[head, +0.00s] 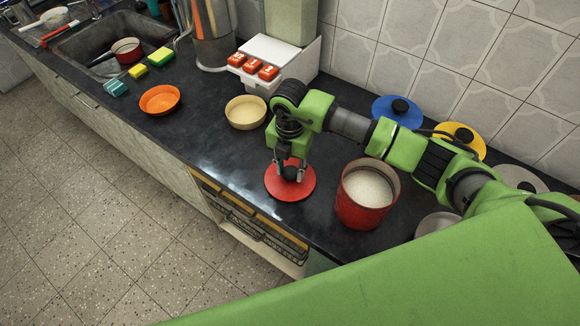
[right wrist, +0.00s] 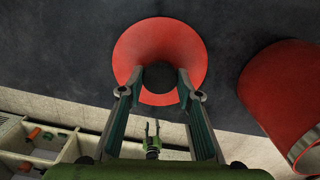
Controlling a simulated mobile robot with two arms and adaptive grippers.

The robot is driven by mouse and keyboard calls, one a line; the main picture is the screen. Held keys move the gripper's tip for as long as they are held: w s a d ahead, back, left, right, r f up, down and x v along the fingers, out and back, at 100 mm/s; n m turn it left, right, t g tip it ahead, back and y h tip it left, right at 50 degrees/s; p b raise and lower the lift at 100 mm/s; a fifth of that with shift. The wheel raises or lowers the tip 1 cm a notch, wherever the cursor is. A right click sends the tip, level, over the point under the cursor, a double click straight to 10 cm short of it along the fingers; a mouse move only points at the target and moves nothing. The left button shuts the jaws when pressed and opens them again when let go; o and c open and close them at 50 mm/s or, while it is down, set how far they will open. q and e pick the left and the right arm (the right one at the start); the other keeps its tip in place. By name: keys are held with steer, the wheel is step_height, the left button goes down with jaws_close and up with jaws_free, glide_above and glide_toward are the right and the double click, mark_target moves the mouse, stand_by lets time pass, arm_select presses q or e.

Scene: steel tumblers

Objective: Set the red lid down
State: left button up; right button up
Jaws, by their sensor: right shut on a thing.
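The red lid (head: 291,189) is a flat red disc with a dark knob, level over the dark counter near its front edge. My right gripper (head: 291,172) points down from above and is shut on the lid's knob. In the right wrist view the red lid (right wrist: 160,50) shows with its knob between the two fingers (right wrist: 160,85). I cannot tell whether its underside touches the counter. A small green gripper, my left one (right wrist: 152,132), shows far below in the right wrist view, its fingers apart and empty.
The red pot (head: 366,205) of white contents stands open just right of the lid. A beige bowl (head: 246,112) and an orange bowl (head: 160,100) are farther left. Blue (head: 397,111) and yellow (head: 460,139) lids lie at the back. Counter left of the red lid is clear.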

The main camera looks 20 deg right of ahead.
mark_target(290, 172)
steer(key=shift+f, duration=0.1)
steer(key=shift+f, duration=0.15)
steer(key=o, duration=1.1)
steer(key=shift+o, duration=0.2)
step_height(290, 172, up, 12)
steer(key=b, duration=0.3)
steer(key=shift+r, duration=0.2)
